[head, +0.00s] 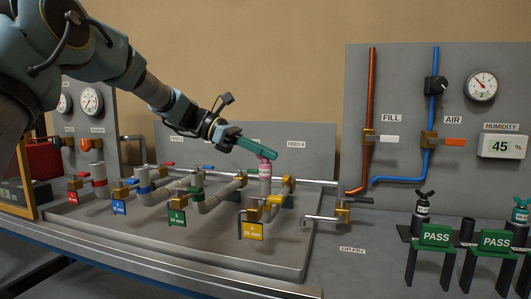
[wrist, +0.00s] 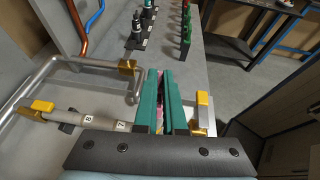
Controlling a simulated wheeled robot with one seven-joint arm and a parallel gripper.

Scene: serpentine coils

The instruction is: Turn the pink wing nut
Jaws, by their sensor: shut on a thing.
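The pink wing nut (head: 267,157) sits on top of an upright pink-banded fitting (head: 265,172) at the back right of the pipe board in the head view. My gripper (head: 272,154) has teal fingers that reach to the wing nut from the upper left and are shut on it. In the wrist view, the teal fingers of my gripper (wrist: 161,88) lie close together. Only a narrow strip of pink (wrist: 160,103) shows between them; the rest of the wing nut is hidden.
Several pipes with coloured valves stand on the grey board (head: 110,228). A yellow valve handle (head: 277,199) is close below the gripper. A back panel (head: 412,90) with copper and blue pipes stands to the right. PASS stands (head: 436,237) are at the far right.

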